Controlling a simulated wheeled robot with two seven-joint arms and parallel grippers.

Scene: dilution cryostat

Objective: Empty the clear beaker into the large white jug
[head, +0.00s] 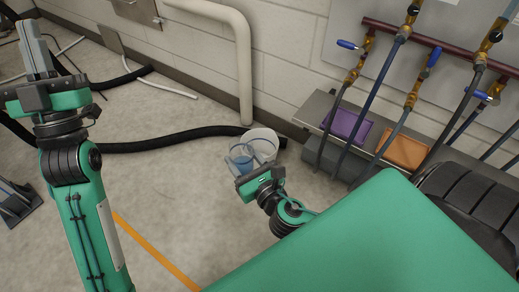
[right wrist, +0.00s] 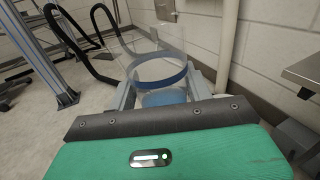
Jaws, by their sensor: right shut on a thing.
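The clear beaker (head: 240,158) holds blue liquid and is upright or nearly so in the head view. My right gripper (head: 250,178) is shut on it. In the right wrist view the beaker (right wrist: 158,70) stands between the two grey fingers (right wrist: 158,97), with a blue band of liquid low inside. The large white jug (head: 265,142) is just behind and right of the beaker in the head view, partly hidden by it. I cannot tell the gap between them. My left gripper (head: 35,60) is raised at the far left, apart from both; its jaw opening is unclear.
A black hose (head: 170,140) runs along the floor to the jug's area. A white pipe (head: 243,70) comes down the wall behind. A grey ledge with a purple tray (head: 347,124) and an orange tray (head: 405,150) is at the right, under valves and hoses.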

